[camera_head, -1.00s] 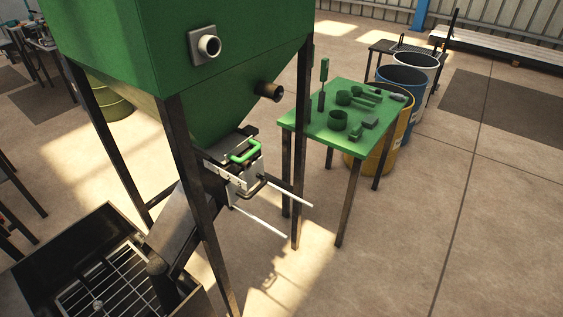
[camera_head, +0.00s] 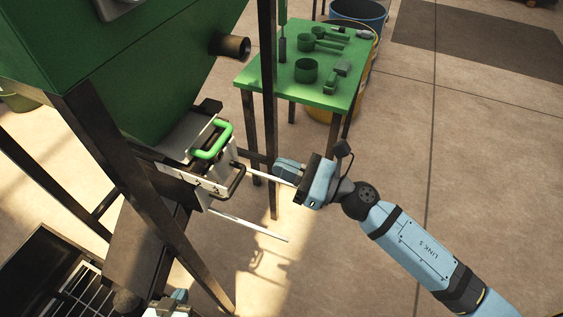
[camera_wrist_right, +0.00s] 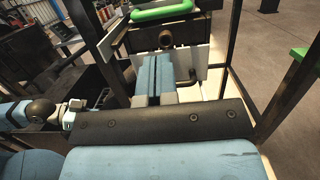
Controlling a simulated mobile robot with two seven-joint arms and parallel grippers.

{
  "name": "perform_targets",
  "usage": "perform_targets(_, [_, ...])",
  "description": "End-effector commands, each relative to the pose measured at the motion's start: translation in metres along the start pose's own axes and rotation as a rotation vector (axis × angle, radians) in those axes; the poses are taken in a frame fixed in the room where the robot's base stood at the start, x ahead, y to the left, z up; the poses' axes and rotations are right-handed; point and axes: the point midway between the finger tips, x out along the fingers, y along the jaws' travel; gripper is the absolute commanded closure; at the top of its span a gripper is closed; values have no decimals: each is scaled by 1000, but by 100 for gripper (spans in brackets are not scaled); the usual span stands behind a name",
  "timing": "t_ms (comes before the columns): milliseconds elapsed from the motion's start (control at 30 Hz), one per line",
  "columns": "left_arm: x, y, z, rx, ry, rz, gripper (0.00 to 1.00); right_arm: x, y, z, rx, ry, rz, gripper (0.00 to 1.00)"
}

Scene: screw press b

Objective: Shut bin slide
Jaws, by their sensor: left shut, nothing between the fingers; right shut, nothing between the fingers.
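The bin slide, a pale metal gate (camera_head: 207,180), sits at the foot of the green hopper (camera_head: 150,60) in the head view. A bright green handle (camera_head: 213,141) is on top and a dark bar handle (camera_head: 238,182) on its front. Two pale rods (camera_head: 250,226) stick out to the right. My right gripper (camera_head: 279,168) is shut and empty, right of the dark handle, pointing at the gate with a gap between. Its blue fingers (camera_wrist_right: 154,68) lie together in the wrist view, partly hiding the gate front. My left gripper (camera_head: 177,296) is shut at the bottom edge, partly cut off.
Dark hopper legs (camera_head: 268,110) stand before and behind the gate. A green table (camera_head: 320,92) with tools stands behind right. A dark bin with a grate (camera_head: 80,290) is at lower left. The floor on the right is open.

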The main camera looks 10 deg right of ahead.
Motion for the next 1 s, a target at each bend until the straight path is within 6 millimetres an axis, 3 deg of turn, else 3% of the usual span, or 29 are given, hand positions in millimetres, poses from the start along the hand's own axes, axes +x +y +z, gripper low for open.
perform_targets(300, [-16,-1,-22,1,-1,-3,100,70,-1,5,4,-3,-2,100])
perform_targets(500, [-20,-3,-29,3,-3,-6,100,99,-1,3,5,-1,-3,100])
perform_targets(700, [-21,-3,-30,3,-4,-7,100,110,-1,0,5,0,-3,100])
perform_targets(1000, [-21,-4,-30,4,-4,-6,100,111,-1,0,5,0,-3,100])
